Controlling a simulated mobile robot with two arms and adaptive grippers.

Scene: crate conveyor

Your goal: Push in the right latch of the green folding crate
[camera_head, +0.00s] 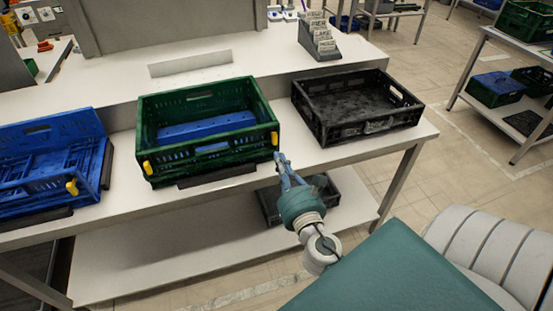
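The green folding crate (212,166) stands with its walls up on the upper shelf of the table, a blue bottom showing inside. Its right yellow latch (275,138) is on the front right corner; its left yellow latch (147,168) is on the front left corner. My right gripper (281,158) is just below and to the right of the right latch, fingers pointing up toward it. The fingers taper to a narrow tip and look shut and empty; I cannot tell whether they touch the crate. My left gripper is not in view.
A blue crate (92,163) with a yellow latch stands to the left, and a black crate (411,114) to the right. A dark crate (331,194) sits on the lower shelf behind my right arm. A grey card holder (318,43) stands at the back.

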